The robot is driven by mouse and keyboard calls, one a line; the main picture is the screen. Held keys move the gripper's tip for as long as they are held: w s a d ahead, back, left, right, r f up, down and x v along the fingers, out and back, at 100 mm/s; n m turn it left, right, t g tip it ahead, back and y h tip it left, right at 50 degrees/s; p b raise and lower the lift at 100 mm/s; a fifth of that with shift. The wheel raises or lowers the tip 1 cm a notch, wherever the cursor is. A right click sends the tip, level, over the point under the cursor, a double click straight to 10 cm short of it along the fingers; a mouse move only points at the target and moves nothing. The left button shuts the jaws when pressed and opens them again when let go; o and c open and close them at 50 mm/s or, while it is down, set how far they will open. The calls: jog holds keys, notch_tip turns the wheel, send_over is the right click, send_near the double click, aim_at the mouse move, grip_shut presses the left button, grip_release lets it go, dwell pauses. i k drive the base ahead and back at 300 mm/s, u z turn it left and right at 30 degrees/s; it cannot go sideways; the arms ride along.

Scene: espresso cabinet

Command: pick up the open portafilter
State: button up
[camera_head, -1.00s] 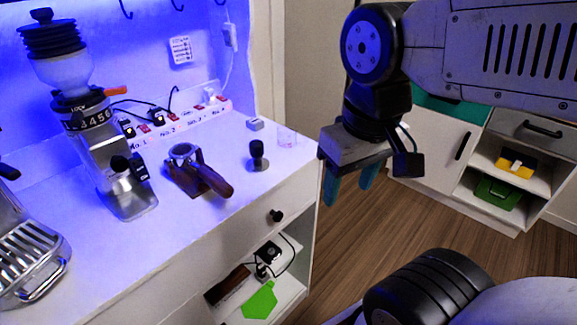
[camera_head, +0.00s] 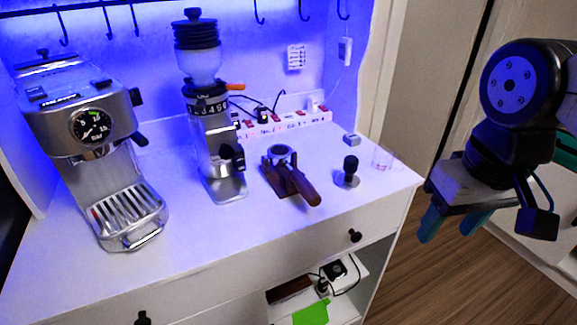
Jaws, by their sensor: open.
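The open portafilter (camera_head: 306,190) lies on a dark wooden stand on the white counter, right of the grinder. Its metal ring (camera_head: 281,151) is at the back and its brown wooden handle points toward the front right. My gripper (camera_head: 452,230) hangs to the right, out past the counter's right end, with its teal fingers pointing down. It is open and empty, well apart from the portafilter.
The grinder (camera_head: 211,130) and espresso machine (camera_head: 88,140) stand to the left on the counter (camera_head: 215,240). A tamper (camera_head: 349,171), a small glass (camera_head: 383,159) and a small grey box (camera_head: 352,139) sit right of the portafilter. A power strip (camera_head: 290,122) runs behind.

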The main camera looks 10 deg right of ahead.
aim_at(279, 154)
jog(key=u, duration=1.05)
jog(key=k, duration=0.7)
jog(key=z, duration=0.95)
jog(key=i, duration=0.5)
jog(key=z, duration=0.05)
